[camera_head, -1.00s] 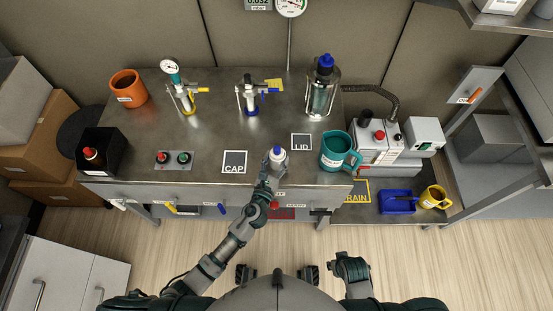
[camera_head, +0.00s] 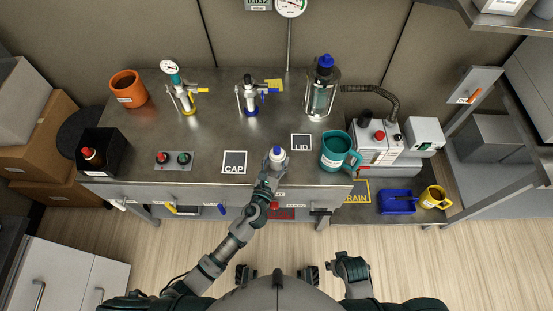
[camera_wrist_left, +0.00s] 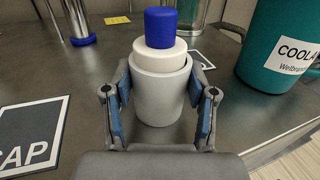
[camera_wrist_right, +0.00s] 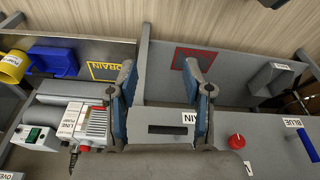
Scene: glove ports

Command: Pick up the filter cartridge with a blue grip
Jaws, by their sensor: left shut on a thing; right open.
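The filter cartridge (camera_head: 277,154) is a white cylinder with a blue grip on top, near the front edge of the metal bench. In the left wrist view the cartridge (camera_wrist_left: 160,100) stands upright between the fingers, with its blue grip (camera_wrist_left: 160,27) above them. My left gripper (camera_head: 272,170) is shut on its white body from the front, one finger on each side. I cannot tell whether its base touches the bench. My right gripper (camera_wrist_right: 160,80) is open and empty in the right wrist view.
A teal mug (camera_head: 337,153) stands close to the right of the cartridge. CAP (camera_head: 235,163) and LID (camera_head: 301,142) marks lie flat nearby. A glass filter housing with a blue top (camera_head: 322,88) stands behind. A pump unit (camera_head: 378,142) is at the right. The bench middle is clear.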

